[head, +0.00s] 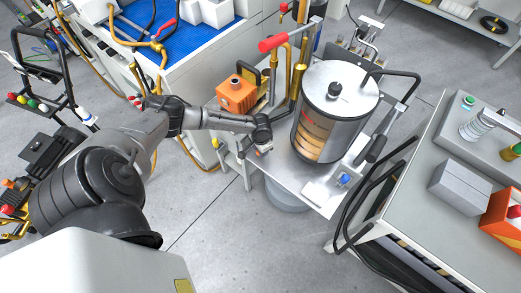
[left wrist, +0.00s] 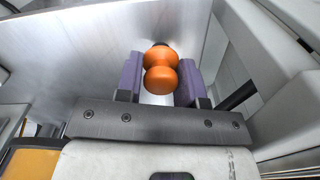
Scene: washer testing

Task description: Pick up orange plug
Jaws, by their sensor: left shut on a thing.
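The orange plug (left wrist: 160,72) is a rounded, two-lobed knob in the left wrist view. It sits between the two purple-padded fingers of my left gripper (left wrist: 159,84), which is shut on it. In the head view my left gripper (head: 264,148) is at the left edge of the metal stand (head: 275,165), left of the clear cylinder. My right gripper is not in view.
A clear cylinder (head: 337,108) with a metal lid stands on the metal stand. An orange block (head: 236,94) and brass pipes are behind my gripper. A blue-topped bench (head: 190,42) is at the back left, a grey cabinet (head: 400,215) at the right. The floor in front is clear.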

